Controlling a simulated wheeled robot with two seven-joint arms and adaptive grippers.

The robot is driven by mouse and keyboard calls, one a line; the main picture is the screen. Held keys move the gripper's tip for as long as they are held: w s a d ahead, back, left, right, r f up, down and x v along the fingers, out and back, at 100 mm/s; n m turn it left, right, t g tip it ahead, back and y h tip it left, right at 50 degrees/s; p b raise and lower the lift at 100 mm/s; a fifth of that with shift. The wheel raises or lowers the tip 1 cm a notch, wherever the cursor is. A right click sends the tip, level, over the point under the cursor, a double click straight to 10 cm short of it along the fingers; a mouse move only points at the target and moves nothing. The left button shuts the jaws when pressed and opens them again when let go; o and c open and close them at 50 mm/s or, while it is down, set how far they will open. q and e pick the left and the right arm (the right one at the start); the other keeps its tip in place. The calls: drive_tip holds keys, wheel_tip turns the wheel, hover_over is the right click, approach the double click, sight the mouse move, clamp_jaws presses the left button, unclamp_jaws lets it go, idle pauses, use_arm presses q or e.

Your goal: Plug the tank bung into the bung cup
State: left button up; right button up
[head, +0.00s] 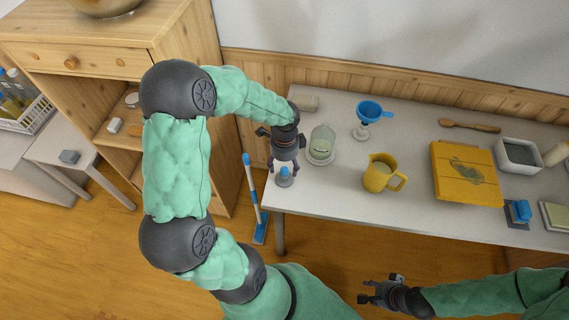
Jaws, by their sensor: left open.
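A small piece with a blue top and a greyish lower part (284,177) stands near the table's front left corner. It may be the tank bung, the bung cup or both, too small to tell. My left gripper (284,169) is open and points down right over it, with its fingers around or just beside its top. Whether they touch it cannot be told. A clear glass jar (322,142) with pale green contents stands on a light saucer just right of my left gripper. My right gripper (364,293) is open and empty, low in front of the table.
A blue funnel (370,110) on a stand, a yellow jug (380,173), a yellow box (465,174), a grey-white tub (518,154), a wooden spoon (470,126) and a blue block (519,211) occupy the table. Bare tabletop (325,195) lies in front of the jar.

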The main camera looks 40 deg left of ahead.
use_arm(q)
drive_tip(key=shift+r+p, duration=0.75)
drive_tip(key=shift+r, duration=0.15)
wheel_tip(320, 180, up, 12)
idle(0.7)
